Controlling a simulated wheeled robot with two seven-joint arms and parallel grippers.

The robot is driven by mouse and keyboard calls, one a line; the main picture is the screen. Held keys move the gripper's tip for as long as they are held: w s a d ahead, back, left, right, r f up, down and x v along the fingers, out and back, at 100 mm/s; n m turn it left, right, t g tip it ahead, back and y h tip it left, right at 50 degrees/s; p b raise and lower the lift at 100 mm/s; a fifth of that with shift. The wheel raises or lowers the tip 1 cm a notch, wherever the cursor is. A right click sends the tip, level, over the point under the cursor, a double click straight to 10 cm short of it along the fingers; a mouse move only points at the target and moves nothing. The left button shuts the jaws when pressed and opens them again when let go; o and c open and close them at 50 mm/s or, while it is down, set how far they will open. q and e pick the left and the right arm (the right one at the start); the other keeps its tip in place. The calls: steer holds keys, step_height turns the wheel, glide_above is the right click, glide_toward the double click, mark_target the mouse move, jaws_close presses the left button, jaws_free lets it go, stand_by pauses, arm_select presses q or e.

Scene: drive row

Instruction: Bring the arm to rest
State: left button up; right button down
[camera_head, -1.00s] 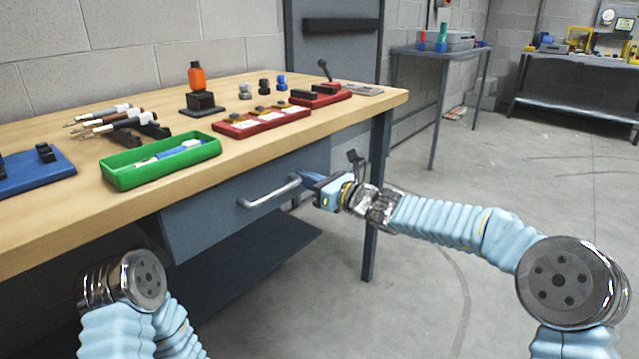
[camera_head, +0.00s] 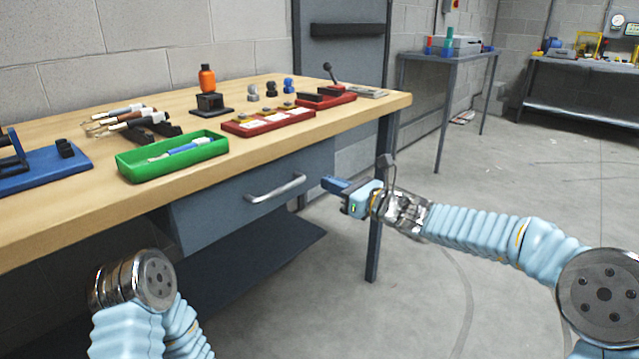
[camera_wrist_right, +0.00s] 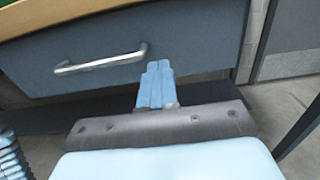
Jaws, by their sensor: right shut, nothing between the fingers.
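My right gripper (camera_head: 334,186) is shut and empty, in front of the workbench, to the right of the drawer handle (camera_head: 275,189) and apart from it. In the right wrist view its closed blue fingers (camera_wrist_right: 156,82) point toward the grey drawer (camera_wrist_right: 200,40), with the silver handle (camera_wrist_right: 100,62) to their left. The drawer looks closed under the bench top. My right arm (camera_head: 480,232) reaches in from the right, well off the floor. Of my left arm only a link (camera_head: 130,285) shows at lower left; its gripper is out of view.
The wooden bench top (camera_head: 60,215) carries a green tray (camera_head: 172,160), a blue fixture (camera_head: 45,172), red fixtures (camera_head: 268,120) and an orange bottle (camera_head: 207,80). A bench leg (camera_head: 378,220) stands just behind my right gripper. The floor (camera_head: 540,180) to the right is open.

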steer(key=v, duration=0.7)
steer(key=s+d+f+n+g+h+p, duration=0.1)
steer(key=s+f+n+g+h, duration=0.2)
steer(key=f, duration=0.7)
steer(key=s+d+f+n+g+h, duration=0.15)
steer(key=s+f, duration=0.25)
steer(key=f, duration=0.6)
steer(key=s+d+f+n+g+h+p, duration=0.1)
steer(key=s+f+n+g+h, duration=0.2)
steer(key=f, duration=0.8)
steer(key=s+d+f+n+g+h+p, duration=0.1)
steer(key=s+d+f+n, duration=0.2)
steer(key=s+f+n, duration=0.4)
steer(key=s+d+f+n+g+h+p, duration=0.1)
steer(key=s+f+n, duration=0.6)
steer(key=s, duration=0.8)
steer(key=shift+d+f+n+h+p, duration=0.35)
steer(key=shift+d+n+h, duration=0.2)
steer(key=shift+d+n, duration=0.4)
steer(key=shift+d, duration=0.1)
